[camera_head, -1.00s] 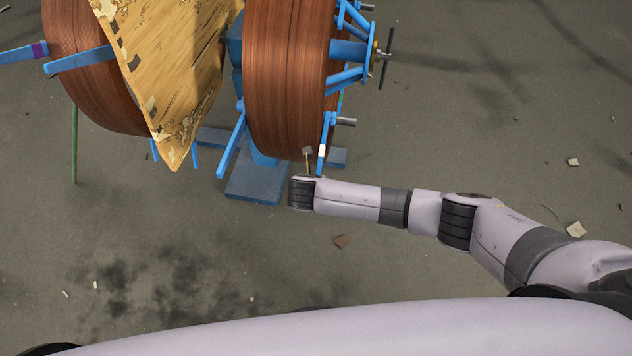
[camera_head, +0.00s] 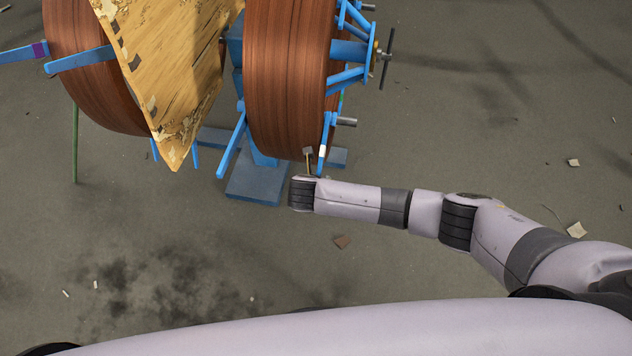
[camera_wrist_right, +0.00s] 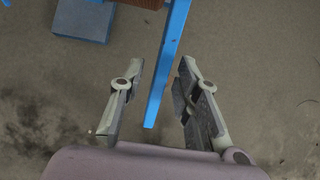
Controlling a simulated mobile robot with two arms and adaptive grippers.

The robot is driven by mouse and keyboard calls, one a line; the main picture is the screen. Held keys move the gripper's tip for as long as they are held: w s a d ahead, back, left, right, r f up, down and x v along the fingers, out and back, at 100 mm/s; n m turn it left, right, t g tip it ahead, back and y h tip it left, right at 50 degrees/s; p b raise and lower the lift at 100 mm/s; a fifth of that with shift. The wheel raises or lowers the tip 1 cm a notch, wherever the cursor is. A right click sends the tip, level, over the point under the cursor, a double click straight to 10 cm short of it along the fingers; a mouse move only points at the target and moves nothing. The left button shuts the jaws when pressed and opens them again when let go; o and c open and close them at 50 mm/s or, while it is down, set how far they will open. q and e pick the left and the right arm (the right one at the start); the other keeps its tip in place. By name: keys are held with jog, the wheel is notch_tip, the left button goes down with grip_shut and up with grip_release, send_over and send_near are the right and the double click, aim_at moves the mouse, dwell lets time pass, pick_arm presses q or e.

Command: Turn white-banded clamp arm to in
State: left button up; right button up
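The white-banded clamp arm (camera_head: 325,134) is a blue bar at the lower right edge of the right brown coil (camera_head: 285,80). Its white band shows near its lower end. My right gripper (camera_head: 308,163) is beside that lower end, mostly hidden behind my wrist. In the right wrist view a blue bar (camera_wrist_right: 171,55) lies between the two spread fingers of my right gripper (camera_wrist_right: 162,68). Gaps show on both sides of the bar, so the fingers are open around it. The white band does not show there. My left gripper is not in view.
A yellow, worn pointed panel (camera_head: 170,70) stands between the right coil and a left coil (camera_head: 85,60). Blue base plates (camera_head: 257,186) lie below. A purple-banded blue arm (camera_head: 20,54) sticks out left. A dark crossbar handle (camera_head: 387,58) is at the right. The floor around is mostly clear.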

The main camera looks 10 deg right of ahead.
jog(key=v, duration=1.2)
